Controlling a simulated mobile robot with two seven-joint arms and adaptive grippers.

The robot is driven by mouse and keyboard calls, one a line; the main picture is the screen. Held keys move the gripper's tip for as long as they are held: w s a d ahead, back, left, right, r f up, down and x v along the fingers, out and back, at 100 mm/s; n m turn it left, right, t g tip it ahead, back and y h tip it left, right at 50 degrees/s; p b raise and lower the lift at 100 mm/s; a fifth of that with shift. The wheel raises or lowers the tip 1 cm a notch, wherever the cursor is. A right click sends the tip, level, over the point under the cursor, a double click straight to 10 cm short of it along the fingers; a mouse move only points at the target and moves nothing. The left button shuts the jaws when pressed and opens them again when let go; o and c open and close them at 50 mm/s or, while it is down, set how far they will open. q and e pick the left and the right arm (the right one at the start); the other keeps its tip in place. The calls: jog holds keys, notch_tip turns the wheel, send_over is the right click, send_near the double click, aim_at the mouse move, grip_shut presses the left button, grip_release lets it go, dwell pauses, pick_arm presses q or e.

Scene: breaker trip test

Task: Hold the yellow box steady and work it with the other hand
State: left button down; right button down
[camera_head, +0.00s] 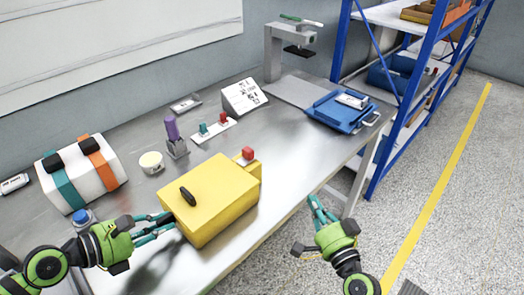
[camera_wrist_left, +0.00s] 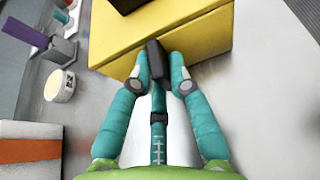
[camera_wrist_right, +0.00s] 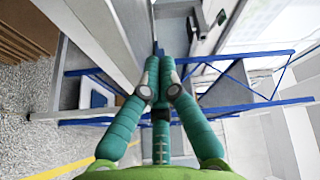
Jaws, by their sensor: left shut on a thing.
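The yellow box (camera_head: 222,192) stands near the front edge of the steel bench. It has a black lever (camera_head: 188,196) on top and a red button (camera_head: 248,152) on a small yellow block at its far right end. My left gripper (camera_head: 170,224) is at the box's left side. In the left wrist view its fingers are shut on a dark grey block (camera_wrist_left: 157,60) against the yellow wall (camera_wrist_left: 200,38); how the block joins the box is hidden. My right gripper (camera_head: 314,203) is empty, its fingertips together, beyond the bench's front edge, right of the box and apart from it.
A white case with teal and orange bands (camera_head: 82,175), a white round tub (camera_head: 151,162), a purple-handled switch (camera_head: 173,137) and a teal-and-red switch strip (camera_head: 214,127) stand behind. A blue tray (camera_head: 345,112) lies at the far end. A blue shelf rack (camera_head: 405,110) stands right.

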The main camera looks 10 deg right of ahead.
aim_at(252, 154)
jog(key=w+a+r+y, duration=0.1)
jog(key=r, duration=0.1)
jog(key=w+a+r+m+y, duration=0.1)
jog(key=w+a+r, duration=0.1)
jog(key=w+a+r+m, duration=0.1)
jog(key=r, duration=0.1)
jog(key=shift+w+a+r+g+y, duration=0.25)
jog(key=shift+a+r+g+y, duration=0.05)
jog(key=shift+a+g+y, duration=0.1)
jog(key=shift+w+r+m+h, duration=0.3)
jog(key=shift+w+r+m, duration=0.3)
jog(key=shift+w+m, duration=0.25)
jog(key=shift+s, duration=0.1)
pick_arm(q)
jog(key=shift+w, duration=0.1)
pick_arm(e)
jog(key=w+a, duration=0.6)
jog(key=w, duration=0.1)
jog(key=shift+a, duration=0.15)
jog(key=shift+a, duration=0.1)
jog(key=shift+s+a, duration=0.8)
jog(key=shift+a, duration=0.3)
